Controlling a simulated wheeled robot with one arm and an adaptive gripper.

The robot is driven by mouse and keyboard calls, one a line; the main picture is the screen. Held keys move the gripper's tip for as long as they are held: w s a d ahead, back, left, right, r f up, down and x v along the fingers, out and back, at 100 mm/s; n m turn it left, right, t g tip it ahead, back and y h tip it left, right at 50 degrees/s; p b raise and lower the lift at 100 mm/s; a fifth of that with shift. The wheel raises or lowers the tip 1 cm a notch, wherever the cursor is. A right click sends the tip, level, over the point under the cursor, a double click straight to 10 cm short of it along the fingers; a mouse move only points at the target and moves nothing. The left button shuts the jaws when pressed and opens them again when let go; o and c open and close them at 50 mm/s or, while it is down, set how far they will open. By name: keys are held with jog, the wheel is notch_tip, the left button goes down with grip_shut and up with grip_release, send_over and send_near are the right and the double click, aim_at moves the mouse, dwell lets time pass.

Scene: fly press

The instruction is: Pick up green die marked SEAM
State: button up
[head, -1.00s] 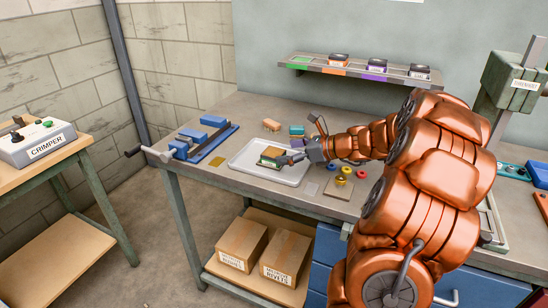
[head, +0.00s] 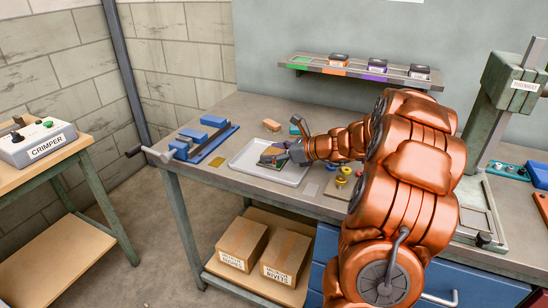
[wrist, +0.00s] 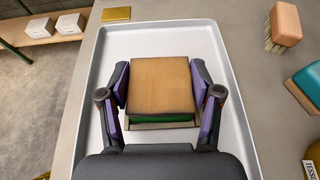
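The green die (wrist: 162,85) shows a wooden tan top and a thin green band at its lower edge; no SEAM marking is readable. It lies in the pale grey tray (wrist: 226,120). In the wrist view my gripper (wrist: 161,84) has its two purple-padded fingers on either side of the die. They look spread, with little room to the die's sides; I cannot tell whether they touch it. In the head view my gripper (head: 273,160) is low over the tray (head: 240,165), and the die (head: 273,151) is mostly hidden by it.
A pinkish wooden-topped block (wrist: 285,22) and a teal-covered block (wrist: 309,80) stand on the bench right of the tray. A brass plate (wrist: 117,13) lies beyond the tray. A blue vise-like fixture (head: 205,138) stands left.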

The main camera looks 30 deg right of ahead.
grip_shut()
dwell(0.3)
jog(key=shift+r, duration=0.1)
